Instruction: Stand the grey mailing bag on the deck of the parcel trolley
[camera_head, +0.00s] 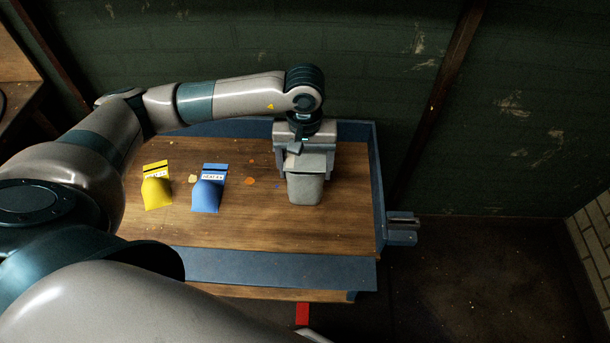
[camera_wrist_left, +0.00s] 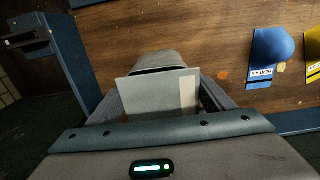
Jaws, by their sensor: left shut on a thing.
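The grey mailing bag (camera_head: 305,189) is upright between the fingers of my left gripper (camera_head: 306,168), over the right part of the parcel trolley's wooden deck (camera_head: 260,226). My left gripper is shut on the bag's upper part from above. In the left wrist view the bag's pale flap (camera_wrist_left: 150,95) faces the camera, and its body bulges out beyond it. I cannot tell whether the bag's bottom touches the deck. My right gripper is in neither view.
A yellow bag (camera_head: 157,191) and a blue bag (camera_head: 208,193) are on the deck, left of the grey one. Blue edging (camera_head: 270,268) borders the deck. A bracket (camera_head: 402,228) sticks out at its right. Deck around the grey bag's front is clear.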

